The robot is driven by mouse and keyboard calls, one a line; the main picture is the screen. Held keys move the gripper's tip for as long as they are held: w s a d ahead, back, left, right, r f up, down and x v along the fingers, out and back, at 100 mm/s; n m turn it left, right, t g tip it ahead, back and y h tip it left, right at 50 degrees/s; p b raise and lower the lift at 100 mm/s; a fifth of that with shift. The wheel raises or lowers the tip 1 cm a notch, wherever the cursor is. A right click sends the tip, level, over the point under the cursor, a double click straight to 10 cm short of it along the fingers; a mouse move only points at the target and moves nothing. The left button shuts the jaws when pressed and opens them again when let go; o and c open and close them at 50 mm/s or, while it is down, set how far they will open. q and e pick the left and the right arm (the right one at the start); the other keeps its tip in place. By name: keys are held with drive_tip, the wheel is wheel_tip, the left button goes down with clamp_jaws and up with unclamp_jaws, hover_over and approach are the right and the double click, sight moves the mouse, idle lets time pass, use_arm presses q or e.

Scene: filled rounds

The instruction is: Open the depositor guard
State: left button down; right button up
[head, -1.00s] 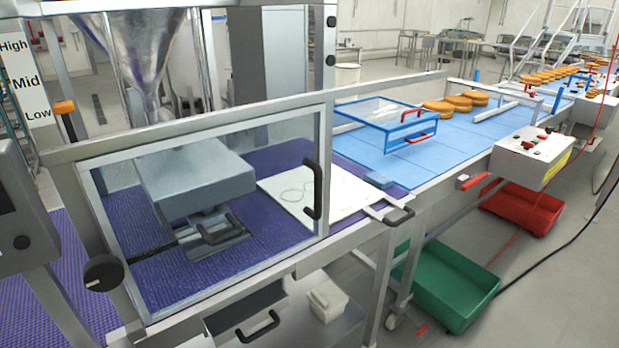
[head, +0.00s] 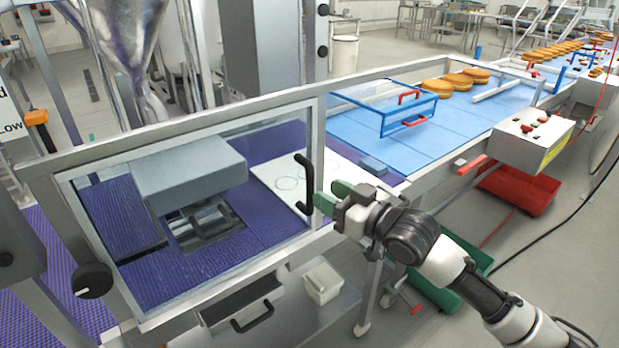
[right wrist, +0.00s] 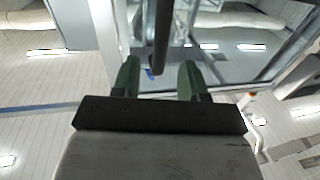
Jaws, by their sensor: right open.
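The depositor guard (head: 118,226) is a clear panel in a metal frame at the front of the depositor, and it stands closed. Its black upright handle (head: 306,184) is at the panel's right edge. My right gripper (head: 329,196) is open, its green fingers pointing at the handle from the right. In the right wrist view the dark handle bar (right wrist: 161,38) shows between the two open fingers (right wrist: 159,78); I cannot tell whether they touch it. My left gripper is not in view.
Behind the guard are a grey depositor block (head: 190,170), a purple belt and a white board (head: 275,180). A blue-framed cover (head: 400,112) with red handles stands over the blue conveyor to the right. A control box (head: 530,140) and a red bin (head: 515,188) are further right.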

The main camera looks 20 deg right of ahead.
sight(313, 186)
drive_tip(key=shift+p+x, duration=0.55)
drive_tip(key=shift+x, duration=2.25)
clamp_jaws()
